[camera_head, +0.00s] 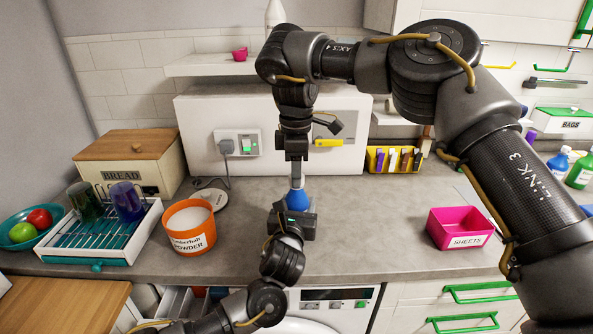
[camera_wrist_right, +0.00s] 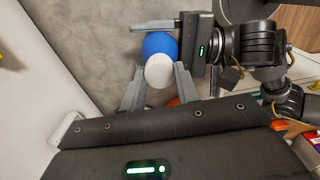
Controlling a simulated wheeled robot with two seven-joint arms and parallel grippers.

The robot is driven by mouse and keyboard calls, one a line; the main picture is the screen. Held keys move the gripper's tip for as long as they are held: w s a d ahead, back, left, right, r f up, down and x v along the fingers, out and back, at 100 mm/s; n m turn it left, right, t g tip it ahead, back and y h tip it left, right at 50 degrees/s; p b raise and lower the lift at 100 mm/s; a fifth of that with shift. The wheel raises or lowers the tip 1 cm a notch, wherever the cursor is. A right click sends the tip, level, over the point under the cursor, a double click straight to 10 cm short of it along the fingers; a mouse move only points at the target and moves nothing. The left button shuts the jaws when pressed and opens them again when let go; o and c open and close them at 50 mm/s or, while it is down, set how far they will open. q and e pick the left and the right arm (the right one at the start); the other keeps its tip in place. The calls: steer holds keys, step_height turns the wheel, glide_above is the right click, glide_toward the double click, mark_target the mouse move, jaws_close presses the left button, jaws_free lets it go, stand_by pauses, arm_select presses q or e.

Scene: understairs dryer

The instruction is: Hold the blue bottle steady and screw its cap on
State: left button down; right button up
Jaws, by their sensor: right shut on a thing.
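The blue bottle (camera_head: 298,200) stands upright on the grey counter, in the middle of the head view. In the right wrist view its blue body (camera_wrist_right: 158,44) shows behind the white cap (camera_wrist_right: 160,71). My right gripper (camera_head: 297,180) points down from above, its fingers shut on the cap at the bottle's top. Whether the cap's thread is engaged cannot be seen. My left gripper (camera_head: 295,222) reaches in from the front at bottle height. In the right wrist view one left finger lies along the bottle's side; the other is hidden, so its grip is unclear.
An orange powder tub (camera_head: 190,228) and a dish rack (camera_head: 105,228) stand left of the bottle. A pink sheets box (camera_head: 460,228) stands right, a yellow caddy (camera_head: 394,160) behind. A wall socket (camera_head: 237,143) is behind the bottle. The counter around the bottle is mostly clear.

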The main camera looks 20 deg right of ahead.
steer(key=m, duration=0.5)
steer(key=shift+w, duration=0.1)
steer(key=m, duration=0.5)
steer(key=shift+d, duration=0.1)
steer(key=m, duration=1.1)
steer(key=o, duration=0.9)
steer(key=shift+o, duration=0.2)
steer(key=shift+r, duration=2.25)
